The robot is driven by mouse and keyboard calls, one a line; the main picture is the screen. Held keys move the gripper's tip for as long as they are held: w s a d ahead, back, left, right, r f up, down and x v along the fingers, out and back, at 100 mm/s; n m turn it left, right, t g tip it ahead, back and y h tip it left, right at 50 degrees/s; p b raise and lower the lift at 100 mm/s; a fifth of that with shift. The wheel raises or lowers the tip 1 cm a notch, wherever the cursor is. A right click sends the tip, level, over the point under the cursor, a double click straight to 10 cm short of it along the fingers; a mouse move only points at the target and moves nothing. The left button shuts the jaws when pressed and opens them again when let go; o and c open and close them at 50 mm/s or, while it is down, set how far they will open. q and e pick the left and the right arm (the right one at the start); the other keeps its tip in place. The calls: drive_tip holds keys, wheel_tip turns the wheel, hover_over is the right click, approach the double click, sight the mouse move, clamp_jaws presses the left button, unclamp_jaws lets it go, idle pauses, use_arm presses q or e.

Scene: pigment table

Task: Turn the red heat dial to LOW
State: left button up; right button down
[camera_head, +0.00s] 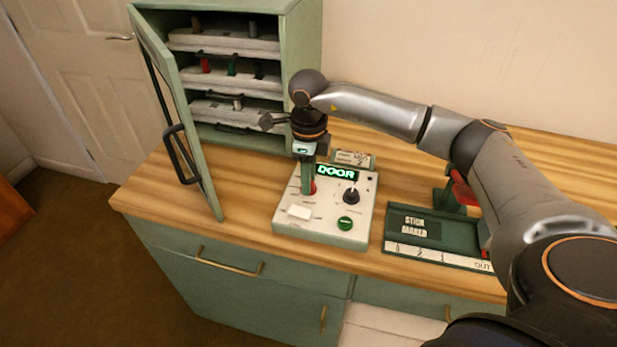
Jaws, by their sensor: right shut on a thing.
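The white control panel (325,228) stands on the wooden counter in front of the green cabinet. Its lit display (337,173) reads DOOR in green. The red heat dial (313,188) is at the panel's left, mostly hidden by my right gripper. My right gripper (308,190) points down from above and is shut on the red dial. The dial's pointer and the small print around it are too hidden or small to read. My left gripper is out of view.
The cabinet (305,40) stands behind with its door (178,110) swung open at the left; trays with small sticks sit inside. A green stick maker (415,226) stands at the right.

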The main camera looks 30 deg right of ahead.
idle(0.3)
drive_tip(key=c, duration=0.6)
unclamp_jaws()
drive_tip(key=shift+o, duration=0.2)
wheel_tip(320, 180, up, 13)
drive_tip(key=shift+f+b, duration=0.2)
drive_tip(key=shift+b, duration=0.1)
